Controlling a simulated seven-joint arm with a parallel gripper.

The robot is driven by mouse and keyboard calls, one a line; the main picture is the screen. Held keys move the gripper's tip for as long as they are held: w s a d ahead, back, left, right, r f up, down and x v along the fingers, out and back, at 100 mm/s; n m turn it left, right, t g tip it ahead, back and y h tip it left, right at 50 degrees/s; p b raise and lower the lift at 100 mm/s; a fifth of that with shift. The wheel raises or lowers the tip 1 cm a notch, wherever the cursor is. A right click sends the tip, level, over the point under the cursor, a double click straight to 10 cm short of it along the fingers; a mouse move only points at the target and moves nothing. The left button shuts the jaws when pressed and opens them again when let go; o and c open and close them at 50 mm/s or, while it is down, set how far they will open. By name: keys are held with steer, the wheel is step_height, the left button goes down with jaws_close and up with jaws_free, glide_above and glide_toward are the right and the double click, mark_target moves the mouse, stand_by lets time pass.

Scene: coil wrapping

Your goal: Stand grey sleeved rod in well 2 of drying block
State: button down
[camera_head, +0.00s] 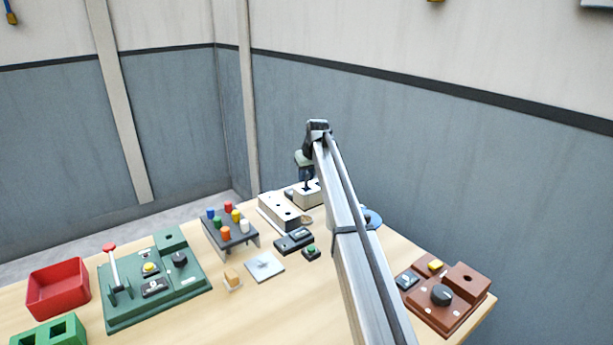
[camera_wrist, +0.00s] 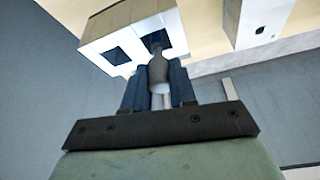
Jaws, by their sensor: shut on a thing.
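The grey sleeved rod (camera_wrist: 158,72) is between the two dark blue fingers of my gripper (camera_wrist: 157,84) in the wrist view. The gripper is shut on it. A white block with square wells, seemingly the drying block (camera_wrist: 150,22), lies just beyond the fingertips. The rod's far end overlaps the right-hand of its two visible wells; I cannot tell how deep it is. No well number is legible. In the head view my gripper (camera_head: 306,176) points down over the white block (camera_head: 312,198), and the rod cannot be made out.
A pale block with round holes (camera_head: 277,208) stands left of the white block. A rack of coloured pegs (camera_head: 229,236), a green machine (camera_head: 150,285), a red bin (camera_head: 57,290) and a brown control box (camera_head: 462,290) share the table. Clear wood (camera_head: 285,310) lies in front.

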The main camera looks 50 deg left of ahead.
steer(key=shift+f, duration=0.7)
steer(key=c, duration=0.9)
jaws_free()
steer(key=shift+r, duration=0.1)
steer(key=shift+r, duration=0.25)
steer(key=v, duration=1.2)
steer(key=shift+r, duration=0.25)
